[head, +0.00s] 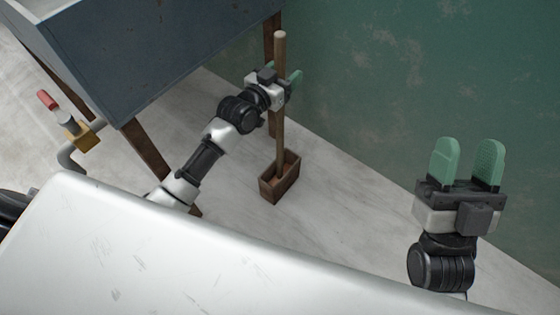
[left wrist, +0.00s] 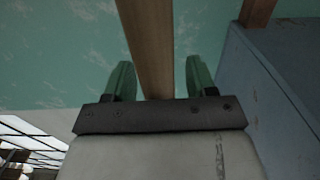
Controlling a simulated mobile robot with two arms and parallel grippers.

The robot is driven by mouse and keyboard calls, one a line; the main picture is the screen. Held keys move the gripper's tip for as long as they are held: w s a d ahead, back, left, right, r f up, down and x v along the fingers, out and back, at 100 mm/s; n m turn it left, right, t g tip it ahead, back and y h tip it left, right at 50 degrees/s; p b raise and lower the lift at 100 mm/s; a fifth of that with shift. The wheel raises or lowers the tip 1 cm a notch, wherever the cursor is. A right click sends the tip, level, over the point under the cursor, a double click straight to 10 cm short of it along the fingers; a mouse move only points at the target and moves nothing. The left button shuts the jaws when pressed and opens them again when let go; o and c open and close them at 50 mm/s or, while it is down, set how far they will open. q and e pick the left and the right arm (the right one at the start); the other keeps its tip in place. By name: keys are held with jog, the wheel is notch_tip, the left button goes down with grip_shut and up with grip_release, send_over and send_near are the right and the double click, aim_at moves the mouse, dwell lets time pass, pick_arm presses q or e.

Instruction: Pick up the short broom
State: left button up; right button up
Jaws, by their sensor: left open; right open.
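The short broom (head: 280,140) stands nearly upright, its wooden handle rising from a small brown wooden box (head: 272,187) on the floor. Its lower end is hidden inside the box. My left gripper (head: 284,75) is at the upper part of the handle, open. In the left wrist view the handle (left wrist: 150,50) passes between the two green fingers of the gripper (left wrist: 158,80), with a gap visible on each side. My right gripper (head: 467,160) is open and empty at the right, fingers pointing up, well away from the broom.
A blue-grey basin (head: 150,60) on brown wooden legs stands at the left, close to my left arm; its side also shows in the left wrist view (left wrist: 275,90). A tap with a red handle (head: 47,100) is below it. The green wall (head: 400,90) is behind the broom. Floor around the box is clear.

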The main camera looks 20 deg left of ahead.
pick_arm(q)
jog(key=c, duration=0.8)
jog(key=shift+r, duration=0.1)
jog(key=shift+c, duration=1.1)
jog(key=shift+r, duration=0.1)
